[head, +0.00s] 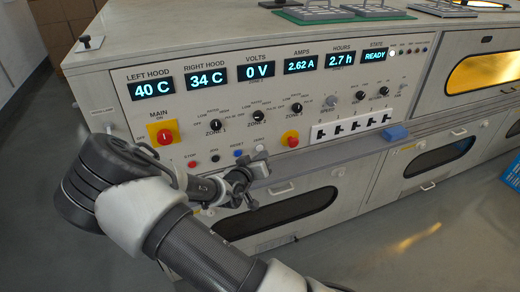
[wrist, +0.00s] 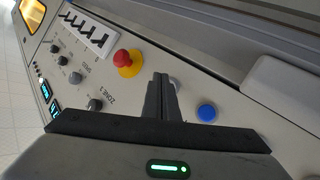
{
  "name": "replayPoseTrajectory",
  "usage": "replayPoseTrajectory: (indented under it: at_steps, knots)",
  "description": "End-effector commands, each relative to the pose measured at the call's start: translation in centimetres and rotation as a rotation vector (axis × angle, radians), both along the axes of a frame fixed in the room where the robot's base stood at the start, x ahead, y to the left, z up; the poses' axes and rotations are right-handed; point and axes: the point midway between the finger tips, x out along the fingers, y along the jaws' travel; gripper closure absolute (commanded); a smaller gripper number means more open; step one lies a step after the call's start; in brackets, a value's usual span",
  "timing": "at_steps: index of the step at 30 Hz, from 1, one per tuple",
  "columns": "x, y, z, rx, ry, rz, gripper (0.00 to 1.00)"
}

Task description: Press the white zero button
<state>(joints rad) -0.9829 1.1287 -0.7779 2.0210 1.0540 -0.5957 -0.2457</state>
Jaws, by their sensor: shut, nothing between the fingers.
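The white button (head: 259,148) is at the right end of a row of small round buttons on the low front of the console. Its label is too small to read surely. In the wrist view a pale round edge, seemingly this white button (wrist: 176,83), shows just beside the fingertips and is partly hidden by them. My gripper (head: 259,162) is shut and empty, with its fingers together in the wrist view (wrist: 161,80). Its tips are close to the white button; whether they touch it I cannot tell.
A blue button (head: 238,154) lies left of the white one and also shows in the wrist view (wrist: 207,112). A red mushroom button (head: 291,138) on yellow lies to the right. Zone knobs (head: 257,116) are above. A door handle (head: 281,189) sticks out below.

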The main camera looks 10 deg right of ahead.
Motion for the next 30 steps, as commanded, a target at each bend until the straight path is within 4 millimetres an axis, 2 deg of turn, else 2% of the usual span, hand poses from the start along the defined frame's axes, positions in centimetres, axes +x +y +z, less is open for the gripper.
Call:
replayPoseTrajectory:
  at_steps: [30]
  knots:
    - [1.1,0.2,0.0,0.0,0.0,0.0,1.0]
